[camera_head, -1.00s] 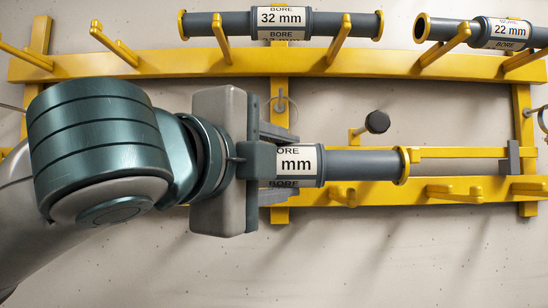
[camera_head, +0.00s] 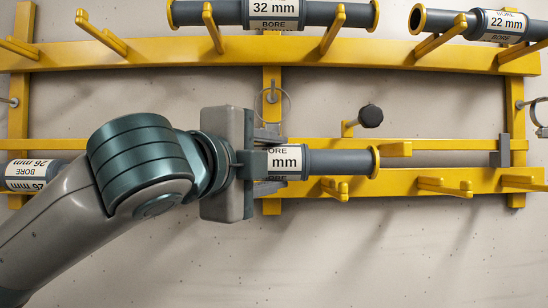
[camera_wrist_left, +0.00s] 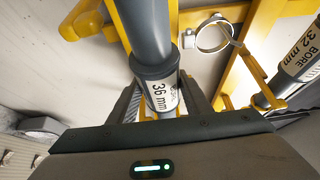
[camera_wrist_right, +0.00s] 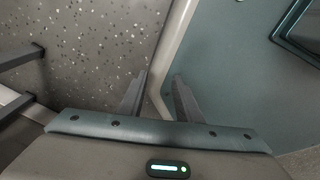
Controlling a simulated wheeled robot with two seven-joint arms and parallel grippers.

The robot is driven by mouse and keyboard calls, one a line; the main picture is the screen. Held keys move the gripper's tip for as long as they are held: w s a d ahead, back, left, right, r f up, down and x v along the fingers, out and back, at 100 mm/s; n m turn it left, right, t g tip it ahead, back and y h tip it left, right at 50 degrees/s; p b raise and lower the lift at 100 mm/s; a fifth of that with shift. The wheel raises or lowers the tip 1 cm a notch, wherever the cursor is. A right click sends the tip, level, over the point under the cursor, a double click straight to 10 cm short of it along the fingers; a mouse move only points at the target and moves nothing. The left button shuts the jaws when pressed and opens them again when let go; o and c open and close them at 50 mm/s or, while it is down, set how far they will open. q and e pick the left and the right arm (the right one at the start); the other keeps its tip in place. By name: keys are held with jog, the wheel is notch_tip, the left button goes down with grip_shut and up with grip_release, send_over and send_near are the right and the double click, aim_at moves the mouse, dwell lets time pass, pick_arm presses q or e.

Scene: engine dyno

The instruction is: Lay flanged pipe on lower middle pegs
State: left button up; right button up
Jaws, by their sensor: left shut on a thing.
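The flanged pipe (camera_head: 335,162) is grey with a yellow end flange and lies level in the head view. My left gripper (camera_head: 270,160) is shut on it around its white label, which reads 36 mm in the left wrist view (camera_wrist_left: 160,97). Its left part is hidden behind the gripper. The pipe overlaps the yellow lower rail (camera_head: 400,180) in the picture; I cannot tell whether it touches the pegs. Lower pegs show below the pipe (camera_head: 335,188) and to its right (camera_head: 445,187). My right gripper (camera_wrist_right: 158,85) is open and empty in the right wrist view, away from the rack.
A 32 mm pipe (camera_head: 330,14) and a 22 mm pipe (camera_head: 460,24) rest on upper pegs. A 26 mm pipe (camera_head: 25,174) lies at lower left, partly behind my arm. A dark knob (camera_head: 371,116) and a grey upright block (camera_head: 504,150) stand near the lower rail.

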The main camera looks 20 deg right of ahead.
pick_arm(q)
jog(key=shift+w+d+r+p, duration=0.1)
jog(key=shift+w+d+p, duration=0.05)
jog(key=shift+w, duration=0.4)
jog(key=shift+w+d+p, duration=0.1)
jog(key=shift+w+p, duration=0.05)
jog(key=shift+w, duration=0.35)
jog(key=shift+f+b, duration=0.45)
jog(key=shift+f, duration=0.1)
jog(key=shift+f+b, duration=0.3)
jog(key=shift+f, duration=0.3)
pick_arm(e)
jog(key=w, duration=0.1)
jog(key=w+a, duration=0.1)
jog(key=shift+w+f+t, duration=0.2)
jog(key=shift+w+t, duration=0.1)
jog(key=shift+s+a, duration=0.1)
jog(key=shift+s, duration=0.05)
pick_arm(q)
jog(key=o, duration=1.5)
jog(key=shift+s, duration=0.1)
pick_arm(e)
jog(key=shift+s, duration=0.15)
pick_arm(q)
jog(key=shift+s+a, duration=0.1)
pick_arm(e)
jog(key=shift+f, duration=0.15)
